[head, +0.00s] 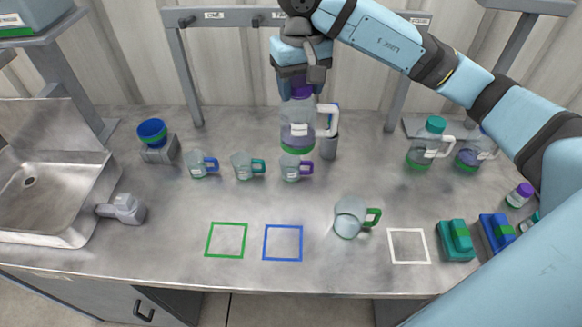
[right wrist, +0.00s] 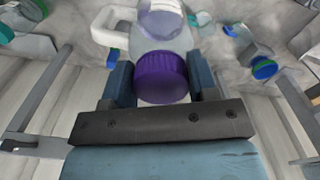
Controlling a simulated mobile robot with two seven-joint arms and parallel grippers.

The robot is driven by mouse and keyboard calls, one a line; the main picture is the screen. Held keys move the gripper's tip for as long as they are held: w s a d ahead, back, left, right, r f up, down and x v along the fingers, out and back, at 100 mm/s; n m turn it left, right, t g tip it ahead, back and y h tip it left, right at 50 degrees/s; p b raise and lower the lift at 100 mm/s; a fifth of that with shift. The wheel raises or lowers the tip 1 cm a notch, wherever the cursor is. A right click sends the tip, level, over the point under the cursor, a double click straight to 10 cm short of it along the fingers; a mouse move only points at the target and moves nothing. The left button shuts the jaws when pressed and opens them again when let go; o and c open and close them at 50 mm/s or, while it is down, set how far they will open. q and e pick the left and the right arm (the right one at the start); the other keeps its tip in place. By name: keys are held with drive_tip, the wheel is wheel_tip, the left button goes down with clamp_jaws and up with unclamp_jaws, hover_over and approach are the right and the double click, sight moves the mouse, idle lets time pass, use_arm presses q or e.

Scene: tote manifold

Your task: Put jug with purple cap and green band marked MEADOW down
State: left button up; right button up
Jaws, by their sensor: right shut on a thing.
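The jug with purple cap and green band (head: 297,128) is clear, with a white handle on its right side and a pale label whose text is too small to read. My right gripper (head: 302,84) is shut on it at the purple cap. The jug hangs upright at the back middle of the bench, behind the cup with the purple handle. In the right wrist view the purple cap (right wrist: 160,76) sits between the two blue fingers. Whether the jug's base touches anything is hard to tell. My left gripper is not in view.
Cups with blue (head: 200,164), teal (head: 246,166) and purple (head: 291,168) handles stand in a row. A green-handled pitcher (head: 349,217) stands near the white outline (head: 408,245). Green (head: 226,240) and blue (head: 283,242) outlines are empty. Other jugs (head: 424,145) stand right; a sink (head: 45,190) is left.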

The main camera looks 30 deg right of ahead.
wheel_tip(320, 180, down, 19)
drive_tip(key=p, duration=0.2)
idle(0.3)
drive_tip(key=shift+s+f, duration=0.1)
drive_tip(key=shift+f, duration=0.1)
drive_tip(key=o, duration=1.3)
